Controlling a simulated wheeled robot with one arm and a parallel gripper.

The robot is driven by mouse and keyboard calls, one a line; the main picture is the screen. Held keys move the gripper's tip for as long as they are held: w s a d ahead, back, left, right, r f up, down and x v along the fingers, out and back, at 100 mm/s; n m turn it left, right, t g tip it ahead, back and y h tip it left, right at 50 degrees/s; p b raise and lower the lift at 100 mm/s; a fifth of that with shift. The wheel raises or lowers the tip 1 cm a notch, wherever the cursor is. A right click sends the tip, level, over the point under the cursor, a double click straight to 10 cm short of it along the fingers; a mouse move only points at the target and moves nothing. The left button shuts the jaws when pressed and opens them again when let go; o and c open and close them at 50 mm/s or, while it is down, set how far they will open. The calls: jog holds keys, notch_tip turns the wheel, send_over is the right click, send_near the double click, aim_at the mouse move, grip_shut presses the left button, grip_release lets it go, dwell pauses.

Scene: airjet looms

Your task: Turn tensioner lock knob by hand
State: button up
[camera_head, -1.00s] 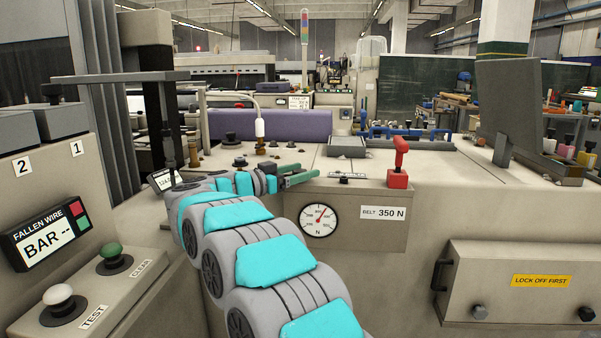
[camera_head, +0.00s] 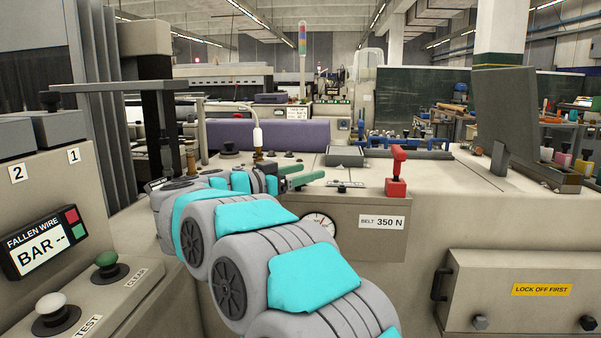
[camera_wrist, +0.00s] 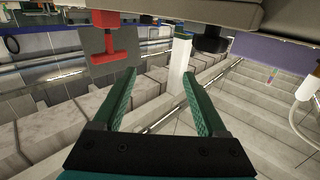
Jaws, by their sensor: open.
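My gripper (camera_head: 305,178) reaches over the machine top, its green fingers pointing right. In the wrist view my gripper (camera_wrist: 158,88) is open, with nothing between its fingers. A black round knob (camera_wrist: 210,42) shows in that view beyond the right fingertip, apart from it. I cannot tell for sure which knob in the head view this is, or whether it is the tensioner lock knob. A small dark fitting (camera_head: 345,184) sits on a labelled plate right of my gripper. The belt gauge (camera_head: 318,222) below is partly hidden by my arm, beside the "BELT 350 N" label (camera_head: 382,222).
A red T-handle (camera_head: 397,172) stands right of my gripper and shows in the wrist view (camera_wrist: 110,45). A purple roll (camera_head: 300,132) lies behind. A dark tilted panel (camera_head: 516,115) is at right. A button console (camera_head: 120,285) is at left. The front right top is clear.

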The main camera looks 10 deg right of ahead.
jog(key=s, duration=0.9)
jog(key=shift+s+r+b, duration=0.4)
jog(key=shift+r, duration=0.05)
